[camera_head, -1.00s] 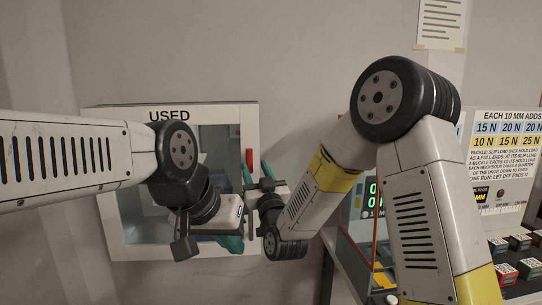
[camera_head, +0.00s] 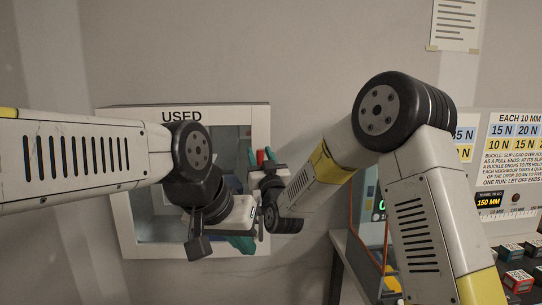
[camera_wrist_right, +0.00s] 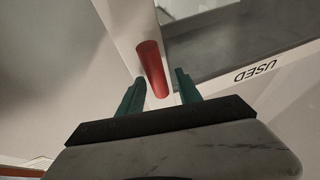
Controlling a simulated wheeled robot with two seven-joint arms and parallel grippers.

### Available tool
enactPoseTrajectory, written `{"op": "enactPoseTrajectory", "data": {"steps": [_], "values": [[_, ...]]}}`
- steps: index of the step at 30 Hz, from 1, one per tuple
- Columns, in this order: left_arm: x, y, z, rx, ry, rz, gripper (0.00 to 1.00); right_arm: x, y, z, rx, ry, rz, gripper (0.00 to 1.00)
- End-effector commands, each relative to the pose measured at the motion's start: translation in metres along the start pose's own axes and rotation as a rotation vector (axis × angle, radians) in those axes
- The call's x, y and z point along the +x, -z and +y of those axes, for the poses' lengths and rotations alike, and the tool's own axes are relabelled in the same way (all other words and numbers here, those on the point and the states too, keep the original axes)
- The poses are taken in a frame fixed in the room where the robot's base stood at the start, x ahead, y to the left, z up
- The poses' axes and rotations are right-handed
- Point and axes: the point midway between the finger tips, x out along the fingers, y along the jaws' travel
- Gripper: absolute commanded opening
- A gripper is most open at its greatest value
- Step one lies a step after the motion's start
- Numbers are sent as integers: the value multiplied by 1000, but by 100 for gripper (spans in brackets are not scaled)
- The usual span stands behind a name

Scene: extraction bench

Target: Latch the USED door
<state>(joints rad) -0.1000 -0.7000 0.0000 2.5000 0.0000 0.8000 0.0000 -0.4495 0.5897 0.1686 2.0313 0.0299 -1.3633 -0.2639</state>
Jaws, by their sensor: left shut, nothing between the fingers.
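The USED door (camera_head: 228,116) is a white-framed panel with a dark window on the wall. It looks about flush with its frame, but I cannot tell whether it is fully closed. A red handle (camera_head: 261,157) stands upright at its right side; it also shows in the right wrist view (camera_wrist_right: 151,68). My right gripper (camera_wrist_right: 158,78) is open, its teal fingers on either side of the red handle in that view; contact cannot be told. My left gripper (camera_head: 242,242) is shut and empty, low in front of the door's right part. My left arm hides part of the window.
A bench (camera_head: 345,262) with a green-lit display stands to the right, behind my right arm. A force chart board (camera_head: 512,150) and several small boxes (camera_head: 518,280) are at the far right. Both my arms crowd the space before the door.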

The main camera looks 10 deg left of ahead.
Motion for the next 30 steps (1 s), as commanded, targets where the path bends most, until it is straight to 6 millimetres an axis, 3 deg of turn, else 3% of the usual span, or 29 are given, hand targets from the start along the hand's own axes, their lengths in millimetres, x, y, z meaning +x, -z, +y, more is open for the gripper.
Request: {"op": "enactPoseTrajectory", "data": {"steps": [1, 6, 19, 30], "values": [[0, 0, 0, 0, 0, 0, 0, 0, 0, 0, 0, 0, 0, 32], [0, 0, 0, 0, 0, 0, 0, 0, 0, 0, 0, 0, 0, 0], [0, 0, 0, 0, 0, 0, 0, 0, 0, 0, 51, -20, 10, 0], [0, 0, 0, 0, 0, 0, 0, -1, 0, 3, 298, -121, 64, 0]]}}
